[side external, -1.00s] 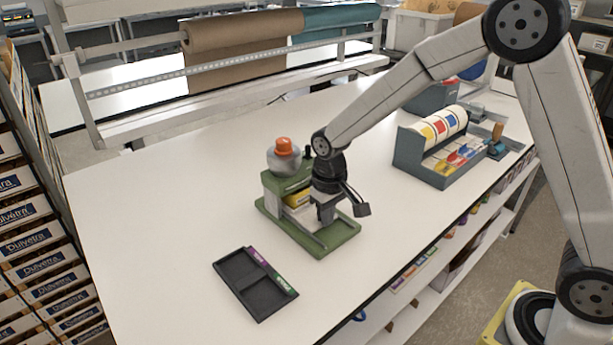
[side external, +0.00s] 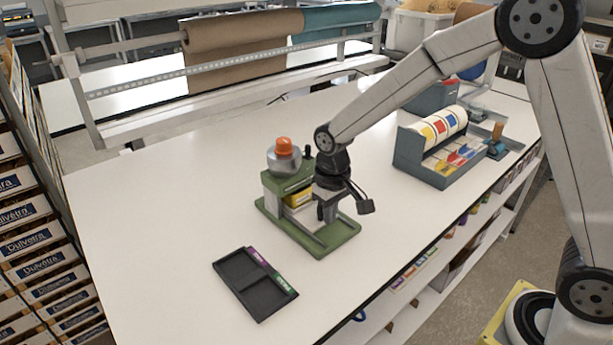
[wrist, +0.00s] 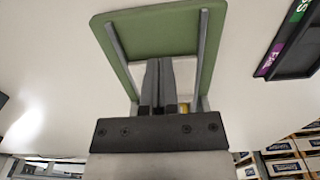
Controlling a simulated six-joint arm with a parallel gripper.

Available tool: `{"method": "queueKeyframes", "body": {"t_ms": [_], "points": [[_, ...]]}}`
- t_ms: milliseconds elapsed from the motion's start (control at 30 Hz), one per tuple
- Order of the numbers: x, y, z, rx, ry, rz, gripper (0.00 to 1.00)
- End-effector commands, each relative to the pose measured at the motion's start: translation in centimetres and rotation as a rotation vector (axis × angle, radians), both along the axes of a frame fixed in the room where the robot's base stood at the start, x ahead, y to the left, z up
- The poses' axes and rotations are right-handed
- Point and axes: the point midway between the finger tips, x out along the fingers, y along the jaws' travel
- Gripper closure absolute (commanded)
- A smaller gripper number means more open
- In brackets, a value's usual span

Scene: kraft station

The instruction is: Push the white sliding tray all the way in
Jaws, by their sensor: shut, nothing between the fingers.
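A green machine (side external: 346,237) stands on the table, with a long base and two grey rails. An orange knob on a grey dome tops its back. The white sliding tray shows in the wrist view (wrist: 187,74) between the rails, partly hidden by my fingers. A yellow block (side external: 299,198) sits at the machine's back, under its green top. My gripper (side external: 325,217) is shut and empty, low over the base at the tray. In the wrist view its fingers (wrist: 158,62) overlap the white tray; I cannot tell whether they touch it.
A black two-compartment tray (side external: 254,284) with purple and green labels lies on the table in front. A grey rack (side external: 408,155) with coloured cards stands at the back right. The white table (side external: 150,200) is clear left of the machine.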

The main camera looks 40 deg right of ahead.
Motion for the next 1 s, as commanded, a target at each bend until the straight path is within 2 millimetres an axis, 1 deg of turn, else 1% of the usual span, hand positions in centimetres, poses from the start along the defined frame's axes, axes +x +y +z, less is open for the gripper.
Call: {"method": "queueKeyframes", "body": {"t_ms": [100, 1000], "points": [[0.0, 0.0, 0.8, 0.000, -0.002, 0.000, 1.00], [0.0, 0.0, 5.7, 0.000, -0.001, 0.000, 1.00]]}}
